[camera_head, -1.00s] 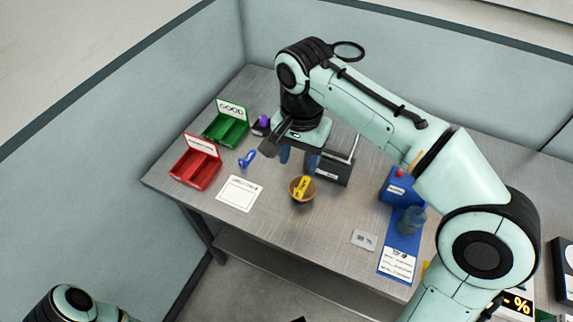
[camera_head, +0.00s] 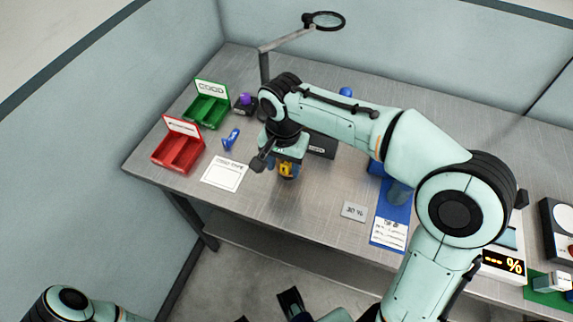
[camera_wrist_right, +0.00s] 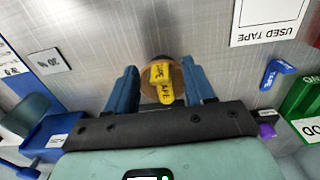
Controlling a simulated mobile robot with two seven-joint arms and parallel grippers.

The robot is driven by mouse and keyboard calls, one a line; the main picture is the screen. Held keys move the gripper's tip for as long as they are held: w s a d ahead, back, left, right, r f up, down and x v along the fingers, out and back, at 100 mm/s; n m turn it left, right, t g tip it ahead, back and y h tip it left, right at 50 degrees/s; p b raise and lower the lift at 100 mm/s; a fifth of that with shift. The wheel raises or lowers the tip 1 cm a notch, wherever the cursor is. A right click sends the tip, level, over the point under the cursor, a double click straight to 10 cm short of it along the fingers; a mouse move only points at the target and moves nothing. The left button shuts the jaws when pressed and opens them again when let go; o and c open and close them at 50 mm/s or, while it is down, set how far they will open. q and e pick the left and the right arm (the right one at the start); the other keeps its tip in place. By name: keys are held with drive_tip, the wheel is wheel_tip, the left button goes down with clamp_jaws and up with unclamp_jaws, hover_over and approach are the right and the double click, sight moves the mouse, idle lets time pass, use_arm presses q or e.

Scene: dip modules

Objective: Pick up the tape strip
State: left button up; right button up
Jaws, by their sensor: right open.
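A yellow tape strip with dark lettering (camera_wrist_right: 162,82) lies on a small round brown bowl in the right wrist view. It also shows partly under my right gripper in the head view (camera_head: 286,170). My right gripper (camera_wrist_right: 163,78) is open, with its two blue fingers on either side of the bowl and the strip. The strip is between the fingers, and I see a gap on each side of it. A blue tape piece (camera_head: 231,138) lies apart on the table, near the white used tape card (camera_head: 226,175).
Red (camera_head: 178,152) and green (camera_head: 207,108) bins stand at the left of the table. A small dark holder with a purple top (camera_head: 245,102) is beside the green bin. A grey card (camera_head: 354,211) and a blue mat (camera_head: 390,213) lie to the right.

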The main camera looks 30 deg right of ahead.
sight(284, 166)
drive_tip(key=shift+f, duration=0.3)
clamp_jaws()
drive_tip(key=shift+r, duration=0.2)
use_arm(q)
drive_tip(key=r+p, duration=0.1)
drive_tip(key=w+r+p, duration=0.1)
drive_tip(key=r+p, duration=0.1)
drive_tip(key=w+r+p, duration=0.1)
drive_tip(key=r+p, duration=0.1)
drive_tip(key=shift+r, duration=0.2)
use_arm(e)
wheel_tip(284, 166, up, 20)
drive_tip(key=shift+f, duration=0.15)
